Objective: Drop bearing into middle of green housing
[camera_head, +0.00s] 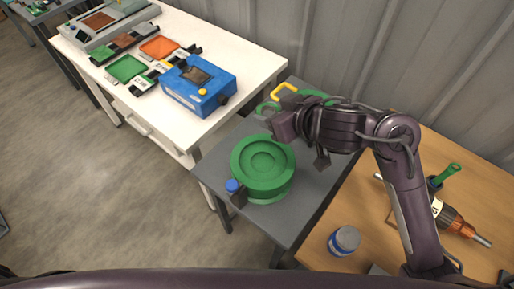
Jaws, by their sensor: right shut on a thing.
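The green housing (263,167) is a round, stepped piece with a recessed centre, standing on the grey table. Its middle faces up and looks empty. My right gripper (301,140) is dark purple and hangs just right of and above the housing's upper right rim. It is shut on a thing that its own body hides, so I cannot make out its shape. No bearing can be made out anywhere in this view. My left gripper is not in view.
A blue-capped piece (232,186) stands at the housing's left edge. Green parts and a yellow handle (284,90) lie behind my right gripper.

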